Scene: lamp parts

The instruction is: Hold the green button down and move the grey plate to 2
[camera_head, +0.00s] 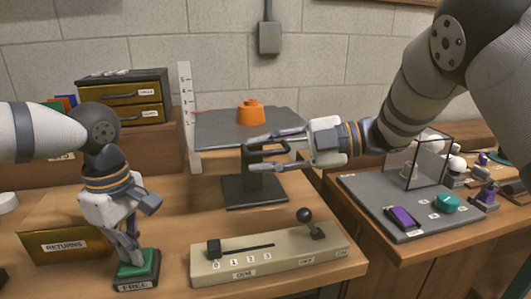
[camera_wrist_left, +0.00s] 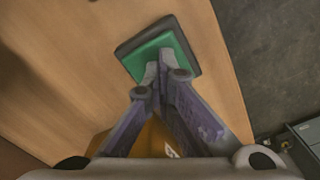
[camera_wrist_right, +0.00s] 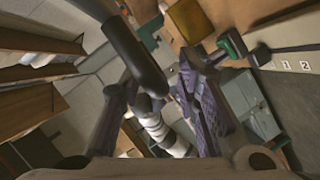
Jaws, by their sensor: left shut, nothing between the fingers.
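The green button (camera_head: 151,262) sits on a dark base labelled FREE at the table's front. My left gripper (camera_head: 132,256) is shut and points down with its tips at the button; the left wrist view shows the tips over the green pad (camera_wrist_left: 165,50). I cannot tell how far the button is pressed. The grey plate (camera_head: 220,130) is raised on a dark stand (camera_head: 258,192) and carries an orange weight-like piece (camera_head: 250,111). My right gripper (camera_head: 272,151) is open at the plate's front, its fingers apart around a dark part of the stand. I cannot tell whether they touch it.
A beige slider box (camera_head: 270,258) marked 0 to 3 lies in front. A grey board (camera_head: 375,205) with a clear box is at the right.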

